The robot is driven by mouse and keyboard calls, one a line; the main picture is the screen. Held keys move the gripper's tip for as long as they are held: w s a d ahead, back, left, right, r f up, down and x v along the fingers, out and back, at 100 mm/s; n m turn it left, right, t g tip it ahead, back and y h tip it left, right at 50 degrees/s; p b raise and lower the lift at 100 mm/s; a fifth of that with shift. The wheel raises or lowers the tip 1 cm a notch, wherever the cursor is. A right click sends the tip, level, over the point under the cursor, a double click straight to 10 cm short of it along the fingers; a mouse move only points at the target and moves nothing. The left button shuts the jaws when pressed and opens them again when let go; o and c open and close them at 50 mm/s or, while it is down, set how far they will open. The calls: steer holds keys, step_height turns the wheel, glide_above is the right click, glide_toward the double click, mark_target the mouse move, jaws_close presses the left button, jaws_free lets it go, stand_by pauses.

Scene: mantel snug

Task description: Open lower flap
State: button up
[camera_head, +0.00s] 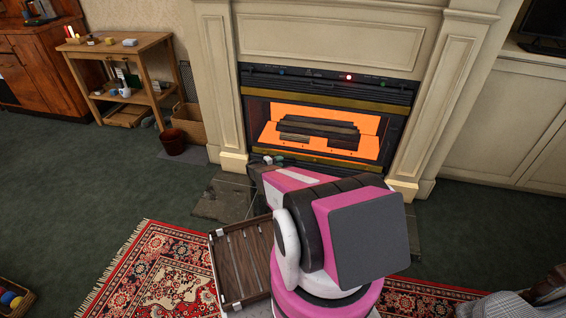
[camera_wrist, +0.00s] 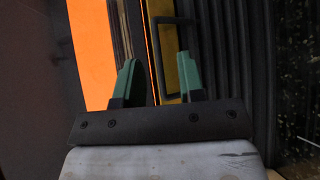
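The fireplace insert (camera_head: 258,104) glows orange in the head view, and its lower part is largely hidden behind my arm. In the wrist view, turned sideways, a dark ribbed panel (camera_wrist: 232,68), apparently the lower flap, lies beside a brass strip (camera_wrist: 171,72). It looks closed. A dark rectangular loop handle (camera_wrist: 174,20) stands near the strip's edge. My gripper (camera_wrist: 157,65) is open, its green fingers on either side of the strip. The right finger overlaps part of the handle; I cannot tell whether they touch. In the head view the fingertips (camera_head: 274,161) reach the insert's lower left.
A wooden slatted tray (camera_head: 228,268) is beside my arm. The fireplace surround (camera_head: 213,75) flanks the insert. Green carpet (camera_head: 85,180) is open at left.

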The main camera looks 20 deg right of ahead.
steer(key=shift+x, duration=1.3)
steer(key=shift+c, duration=0.3)
jaws_close()
steer(key=shift+o, duration=0.3)
jaws_free()
